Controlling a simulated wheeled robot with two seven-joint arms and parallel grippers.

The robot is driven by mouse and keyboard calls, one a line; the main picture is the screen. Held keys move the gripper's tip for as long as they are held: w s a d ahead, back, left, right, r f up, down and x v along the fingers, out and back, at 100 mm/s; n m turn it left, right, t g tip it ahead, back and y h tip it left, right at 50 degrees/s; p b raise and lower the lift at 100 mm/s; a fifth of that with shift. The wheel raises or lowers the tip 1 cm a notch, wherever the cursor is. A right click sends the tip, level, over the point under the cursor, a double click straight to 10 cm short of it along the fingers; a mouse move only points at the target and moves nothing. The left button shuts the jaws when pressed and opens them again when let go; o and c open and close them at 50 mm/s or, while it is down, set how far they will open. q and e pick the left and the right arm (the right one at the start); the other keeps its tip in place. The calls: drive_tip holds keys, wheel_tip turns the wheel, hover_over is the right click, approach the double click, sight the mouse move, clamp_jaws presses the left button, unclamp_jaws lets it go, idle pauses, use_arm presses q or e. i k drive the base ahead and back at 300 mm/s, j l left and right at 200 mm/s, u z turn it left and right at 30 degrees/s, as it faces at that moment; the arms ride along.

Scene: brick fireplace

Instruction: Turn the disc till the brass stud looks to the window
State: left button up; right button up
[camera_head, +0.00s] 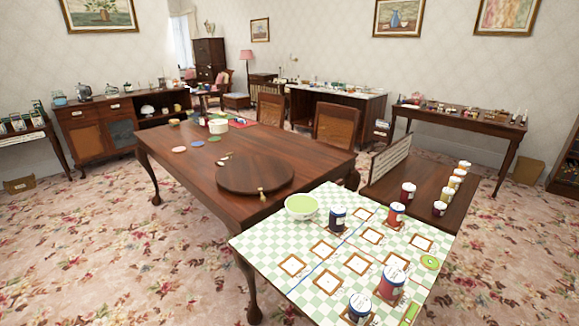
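A dark brown round wooden disc (240,178) lies flat on the near right part of the long wooden table (310,148). A small brass-coloured stud (262,193) stands at the disc's near rim, on the side facing me. The window (182,42) is a bright, partly curtained opening at the far upper left, on the other side of the disc from the stud. Neither of my grippers shows in the head view.
Small pale items (224,157) lie at the disc's far left rim. A green checked table (262,243) with a bowl (301,207) and jars adjoins at the near right.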

sight(251, 175)
drive_tip(key=i+j, duration=0.1)
drive_tip(key=i+j+z, duration=0.2)
drive_tip(key=j+z, duration=0.15)
drive_tip(key=j, duration=0.2)
drive_tip(key=i+j+z, duration=0.15)
drive_tip(key=j+z, duration=0.25)
drive_tip(key=j, duration=0.15)
drive_tip(key=j+z, duration=0.35)
drive_tip(key=j, duration=0.25)
drive_tip(key=z, duration=0.45)
